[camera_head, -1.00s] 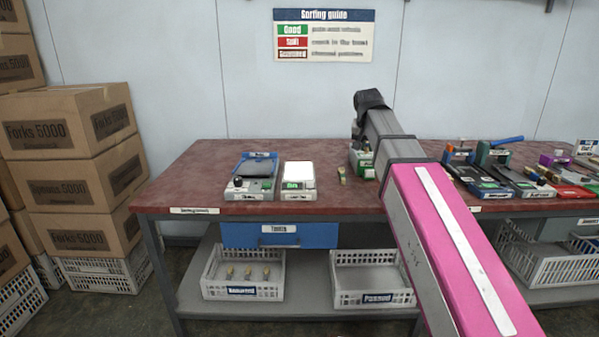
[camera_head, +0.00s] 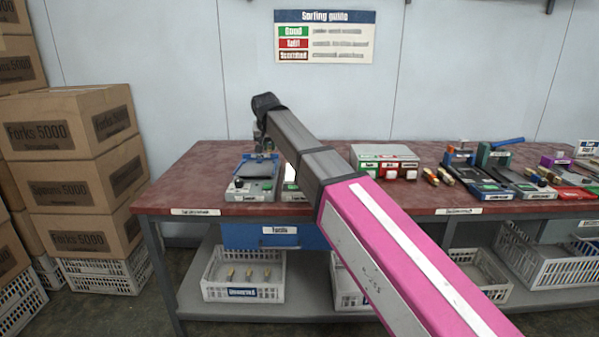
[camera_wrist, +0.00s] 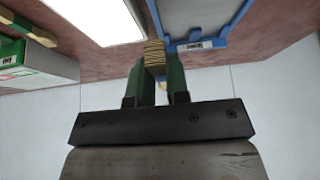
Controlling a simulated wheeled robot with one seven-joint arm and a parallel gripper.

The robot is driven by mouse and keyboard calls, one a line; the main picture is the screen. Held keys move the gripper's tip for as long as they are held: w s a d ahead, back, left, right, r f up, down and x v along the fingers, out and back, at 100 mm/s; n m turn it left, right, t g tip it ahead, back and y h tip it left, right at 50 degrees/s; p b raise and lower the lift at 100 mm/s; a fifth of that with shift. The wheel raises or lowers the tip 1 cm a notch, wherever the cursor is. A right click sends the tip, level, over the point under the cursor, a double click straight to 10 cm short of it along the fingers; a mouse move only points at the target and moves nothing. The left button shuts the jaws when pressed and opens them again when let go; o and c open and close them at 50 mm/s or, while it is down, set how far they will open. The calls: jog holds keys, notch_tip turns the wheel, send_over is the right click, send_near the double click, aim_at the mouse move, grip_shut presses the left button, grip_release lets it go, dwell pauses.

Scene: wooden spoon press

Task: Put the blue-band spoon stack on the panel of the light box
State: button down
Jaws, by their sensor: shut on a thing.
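My gripper (camera_wrist: 155,68) shows two green fingers in the wrist view, shut on a wooden spoon stack (camera_wrist: 154,50) whose layered edges show between them. The light box's white panel (camera_wrist: 98,14) lies to the upper left of the held stack in the wrist view. In the head view, my arm hides most of the light box (camera_head: 291,190). My gripper (camera_head: 263,148) hangs over the back of the table there, near the blue-topped device.
The blue-topped device (camera_head: 252,186) stands left of the light box; its blue edge (camera_wrist: 215,38) is close right of the stack. In the wrist view, another spoon piece (camera_wrist: 36,34) lies at left. The table's left end is clear.

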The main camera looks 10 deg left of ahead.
jog(key=w+d+f, duration=0.2)
jog(key=d, duration=0.1)
jog(key=w+d+f, duration=0.2)
jog(key=d, duration=0.1)
jog(key=w+d+f, duration=0.2)
jog(key=d, duration=0.1)
jog(key=shift+d+f, duration=0.1)
jog(key=shift+f, duration=0.15)
jog(key=shift+d+f, duration=0.1)
jog(key=shift+f, duration=1.95)
jog(key=shift+f, duration=0.15)
jog(key=c, duration=1.1)
grip_release()
jog(key=v, duration=1.2)
jog(key=shift+s, duration=0.1)
